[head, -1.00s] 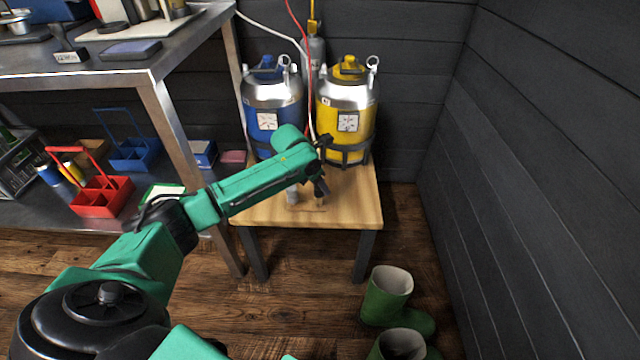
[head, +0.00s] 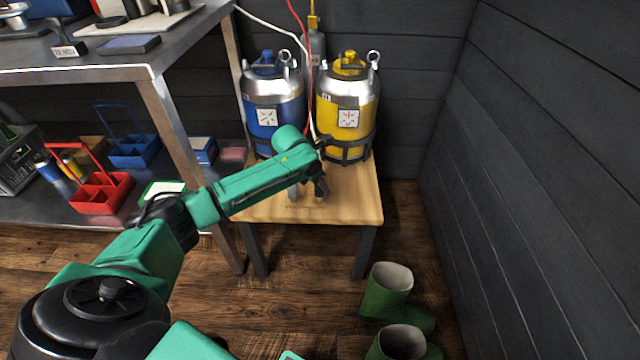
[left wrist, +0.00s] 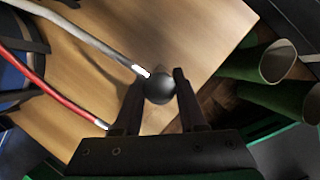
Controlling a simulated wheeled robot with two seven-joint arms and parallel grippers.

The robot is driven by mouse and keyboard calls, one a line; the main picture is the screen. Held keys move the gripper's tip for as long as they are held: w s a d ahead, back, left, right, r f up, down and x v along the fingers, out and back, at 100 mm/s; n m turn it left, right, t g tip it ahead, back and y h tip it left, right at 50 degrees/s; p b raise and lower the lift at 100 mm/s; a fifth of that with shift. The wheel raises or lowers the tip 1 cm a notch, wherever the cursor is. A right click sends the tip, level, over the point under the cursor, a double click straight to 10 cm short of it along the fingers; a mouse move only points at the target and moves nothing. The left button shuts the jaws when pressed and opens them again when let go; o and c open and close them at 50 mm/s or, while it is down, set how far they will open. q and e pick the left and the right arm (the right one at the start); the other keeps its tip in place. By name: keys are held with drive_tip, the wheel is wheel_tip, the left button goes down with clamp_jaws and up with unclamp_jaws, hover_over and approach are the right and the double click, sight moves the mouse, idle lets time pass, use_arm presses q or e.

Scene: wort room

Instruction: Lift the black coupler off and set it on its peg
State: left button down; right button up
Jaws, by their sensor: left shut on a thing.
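My left gripper (head: 321,184) is over the front of the small wooden table (head: 352,207). In the left wrist view its fingers (left wrist: 159,92) are shut on a round black part, the black coupler (left wrist: 158,88). A white hose (left wrist: 92,44) with a pale metal end reaches the coupler there. A red hose (left wrist: 45,97) ends beside the left finger. In the head view the coupler is hidden by the gripper. A short grey peg-like piece (head: 293,191) stands on the table left of the fingers; I cannot tell which peg is the coupler's. My right gripper is not in view.
A blue keg (head: 262,118) and a yellow keg (head: 333,116) stand at the table's back. Green boots (head: 388,293) are on the floor in front. A steel shelf (head: 160,110) stands left, and a dark wall is on the right. The table's front right is clear.

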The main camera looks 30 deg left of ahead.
use_arm(q)
drive_tip(key=shift+f, duration=0.15)
idle(0.3)
drive_tip(key=shift+f, duration=0.4)
idle(0.5)
unclamp_jaws()
idle(0.4)
